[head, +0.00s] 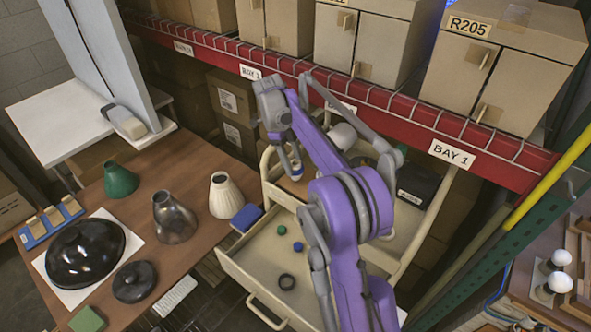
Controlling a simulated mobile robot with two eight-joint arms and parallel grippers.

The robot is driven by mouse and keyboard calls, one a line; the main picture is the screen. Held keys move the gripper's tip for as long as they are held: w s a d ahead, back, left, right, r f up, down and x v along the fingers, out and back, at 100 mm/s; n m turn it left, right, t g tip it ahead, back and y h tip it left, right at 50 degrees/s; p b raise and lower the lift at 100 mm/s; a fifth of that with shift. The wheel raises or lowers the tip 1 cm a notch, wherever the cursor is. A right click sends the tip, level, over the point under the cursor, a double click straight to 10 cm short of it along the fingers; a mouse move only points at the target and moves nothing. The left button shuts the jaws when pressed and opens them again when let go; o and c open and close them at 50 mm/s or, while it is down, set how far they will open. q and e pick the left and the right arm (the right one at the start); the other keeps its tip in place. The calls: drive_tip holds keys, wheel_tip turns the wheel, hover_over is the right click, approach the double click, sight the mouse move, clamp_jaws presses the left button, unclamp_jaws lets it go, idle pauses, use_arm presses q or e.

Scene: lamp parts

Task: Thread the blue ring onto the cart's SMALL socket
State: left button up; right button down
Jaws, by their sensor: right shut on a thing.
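The cream cart (235,272) stands at the middle, with a drawer pulled out at the front. My right arm, purple and grey, reaches over it from the lower right. My right gripper (294,160) points down above the left part of the cart's top and is shut on a small blue ring (296,173). The ring is at or just above a small pale spot on the cart; I cannot tell whether it is around a socket or apart from it. The small socket itself is not clearly visible, as the gripper and arm hide that area. My left gripper is not in view.
The drawer holds a green piece (282,229), a blue piece (298,246) and a dark ring (287,282). A black box (417,185) sits at the cart's right. The brown table (190,262) at left holds several lampshades. A red shelf beam (400,130) runs behind.

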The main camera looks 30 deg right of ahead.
drive_tip(key=m, duration=0.3)
drive_tip(key=shift+d+y, duration=0.25)
drive_tip(key=shift+y, duration=0.15)
drive_tip(key=shift+w+f+m+y, duration=0.15)
drive_tip(key=shift+m+y, duration=0.15)
drive_tip(key=shift+m, duration=0.6)
drive_tip(key=m, duration=0.3)
drive_tip(key=shift+d+y, duration=0.1)
drive_tip(key=shift+y, duration=0.3)
drive_tip(key=shift+c, duration=1.7)
unclamp_jaws()
